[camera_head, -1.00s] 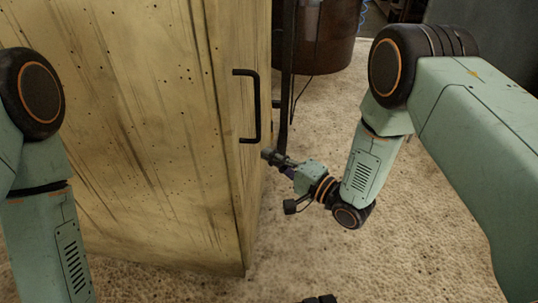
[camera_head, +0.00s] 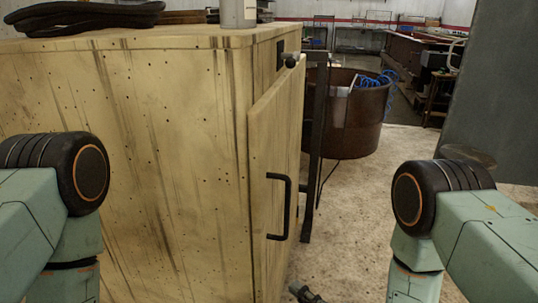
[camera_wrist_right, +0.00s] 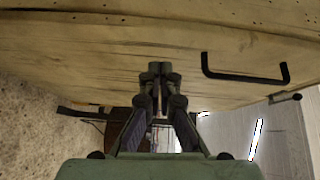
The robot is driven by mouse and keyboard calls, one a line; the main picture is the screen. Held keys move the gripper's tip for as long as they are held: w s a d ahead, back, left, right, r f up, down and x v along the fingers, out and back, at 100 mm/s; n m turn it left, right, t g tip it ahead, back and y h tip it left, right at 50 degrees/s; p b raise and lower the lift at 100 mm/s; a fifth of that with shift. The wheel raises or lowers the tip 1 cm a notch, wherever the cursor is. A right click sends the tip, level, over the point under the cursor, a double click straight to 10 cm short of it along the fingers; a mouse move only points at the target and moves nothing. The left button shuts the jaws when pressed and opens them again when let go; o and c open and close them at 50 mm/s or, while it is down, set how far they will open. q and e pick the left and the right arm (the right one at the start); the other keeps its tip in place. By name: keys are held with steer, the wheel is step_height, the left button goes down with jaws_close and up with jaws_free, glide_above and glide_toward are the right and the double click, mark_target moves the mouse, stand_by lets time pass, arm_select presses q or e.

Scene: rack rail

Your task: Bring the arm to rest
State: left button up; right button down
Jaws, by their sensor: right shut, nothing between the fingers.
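My right gripper (camera_head: 306,294) shows only in part at the bottom edge of the head view, low beside the wooden cabinet (camera_head: 150,170). In the right wrist view its fingers (camera_wrist_right: 160,70) are together with nothing between them. The cabinet's wooden door (camera_head: 268,150) has a black bar handle (camera_head: 279,207). The handle also shows in the right wrist view (camera_wrist_right: 245,76), to the right of the fingers and apart from them. My left arm shows at the left of the head view; its gripper is out of the picture.
Black coiled hose (camera_head: 85,17) and a grey cylinder (camera_head: 238,12) rest on the cabinet top. A dark upright post (camera_head: 314,140) stands behind the door. A brown tub (camera_head: 350,120) stands beyond it. Bare floor (camera_head: 350,220) lies between the cabinet and my right arm.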

steer(key=s+d+f+n+g+h, duration=0.75)
steer(key=s+f, duration=0.25)
steer(key=f, duration=0.3)
steer(key=s+d+r+g+h+p, duration=0.1)
steer(key=s+d+r+g+h, duration=0.1)
steer(key=s, duration=0.6)
steer(key=s+d+r+n+g+h+p, duration=0.1)
steer(key=s+d+g+h, duration=0.1)
steer(key=s+d, duration=0.3)
steer(key=s+g, duration=0.1)
steer(key=s, duration=0.2)
steer(key=shift+s+d+r+g+p, duration=0.15)
steer(key=shift+s+r+g+p, duration=0.2)
steer(key=shift+r+p, duration=0.05)
